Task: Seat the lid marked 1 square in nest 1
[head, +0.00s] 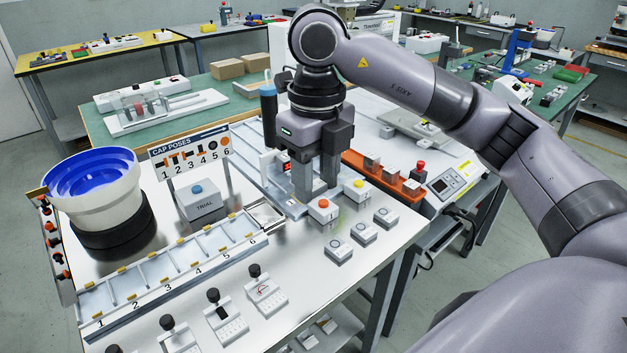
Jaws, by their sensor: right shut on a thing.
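My right gripper (316,188) points straight down over the back right of the steel bench, beside the box with the orange button. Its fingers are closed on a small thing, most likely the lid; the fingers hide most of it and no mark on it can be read. A pale fixture plate (296,208) lies under and beside the fingertips. Nest 1 cannot be made out; the gripper covers that area. My left gripper is not in view.
An orange rack (352,160) holds grey blocks. A blue bowl feeder (92,190) and numbered rail (165,277) lie left.

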